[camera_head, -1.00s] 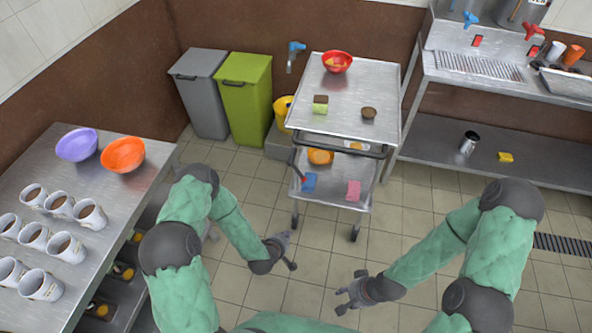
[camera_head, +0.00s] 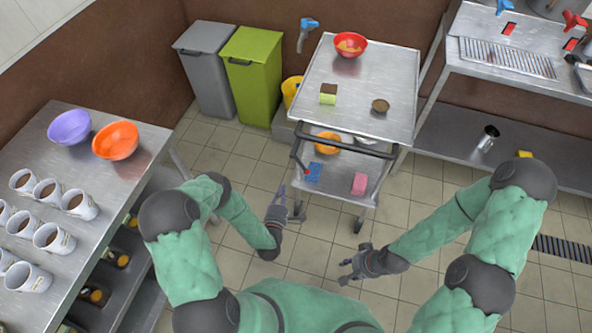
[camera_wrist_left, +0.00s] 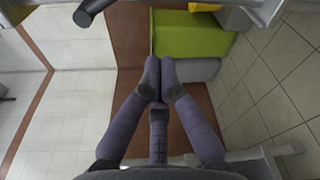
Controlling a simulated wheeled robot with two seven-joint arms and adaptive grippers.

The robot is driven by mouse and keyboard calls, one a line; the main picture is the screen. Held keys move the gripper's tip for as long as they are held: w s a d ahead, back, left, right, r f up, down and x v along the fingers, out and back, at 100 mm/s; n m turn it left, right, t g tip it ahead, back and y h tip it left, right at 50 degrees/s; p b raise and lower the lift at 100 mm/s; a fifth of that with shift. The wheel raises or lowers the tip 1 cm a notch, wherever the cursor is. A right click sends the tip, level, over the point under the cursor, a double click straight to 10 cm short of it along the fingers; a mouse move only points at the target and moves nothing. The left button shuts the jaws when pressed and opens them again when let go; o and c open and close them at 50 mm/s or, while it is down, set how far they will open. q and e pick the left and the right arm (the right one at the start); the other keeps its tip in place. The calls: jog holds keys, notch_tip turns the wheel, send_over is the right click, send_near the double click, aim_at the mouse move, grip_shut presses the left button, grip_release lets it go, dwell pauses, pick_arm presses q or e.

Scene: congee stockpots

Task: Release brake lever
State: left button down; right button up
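The steel cart (camera_head: 345,95) stands ahead, with a dark push handle along its near edge. A dark lever with a red tip (camera_head: 307,172) is at the cart's near left side, in front of the lower shelf; I take it for the brake lever. My left gripper (camera_head: 279,194) is below and left of the lever, pointing up towards the cart, apart from it. In the left wrist view its fingertips (camera_wrist_left: 159,78) come together with nothing visible between them. My right gripper (camera_head: 349,271) is empty in front of the cart, its fingers spread.
A cup table (camera_head: 120,170) with bowls stands at left. Grey (camera_head: 208,70) and green (camera_head: 250,75) bins stand behind the cart's left. A steel counter (camera_head: 500,50) is at right. Tiled floor is clear around the cart's front. A dark rod end (camera_wrist_left: 85,16) shows in the left wrist view.

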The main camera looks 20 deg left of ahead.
aim_at(300, 164)
pick_arm(q)
jog(key=shift+w, duration=0.15)
jog(key=w+d+r+b, duration=0.1)
jog(key=w+d+b, duration=0.1)
jog(key=w, duration=0.6)
jog(key=shift+w+d+b, duration=0.3)
jog(key=shift+w+b, duration=0.05)
jog(key=shift+b, duration=0.35)
